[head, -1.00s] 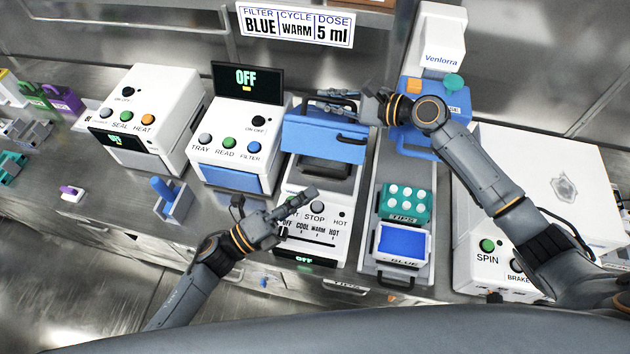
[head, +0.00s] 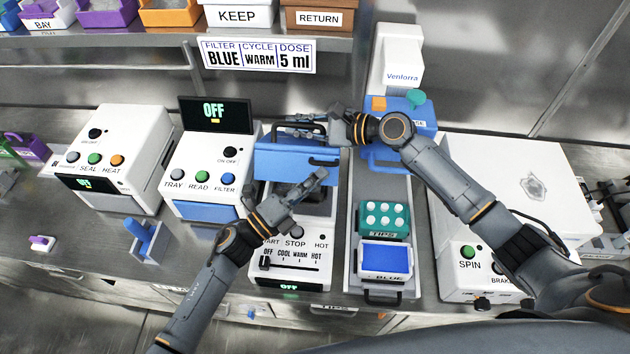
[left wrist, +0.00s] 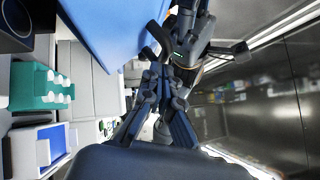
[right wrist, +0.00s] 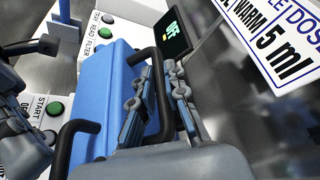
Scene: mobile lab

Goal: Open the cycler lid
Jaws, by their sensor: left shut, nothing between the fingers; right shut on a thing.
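The cycler (head: 290,262) is the white machine with START and STOP buttons, a slider scale and a small OFF display. Its blue lid (head: 292,163) is raised at the back and shows a front handle (head: 325,162) and a top handle. My right gripper (head: 305,128) is shut on the black lid handle at the top; in the right wrist view that handle (right wrist: 142,53) runs by the fingers (right wrist: 155,88). My left gripper (head: 318,180) is shut and empty just in front of the lid, over the cycler, hiding part of its inside. The left wrist view shows the lid (left wrist: 110,28) close beside its fingers (left wrist: 165,80).
A reader with an OFF screen (head: 214,113) stands left of the cycler. To the right are a teal tip rack (head: 382,218), a blue-topped box (head: 386,259) and a white spin machine (head: 500,190). A blue stand (head: 148,240) is at the front left.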

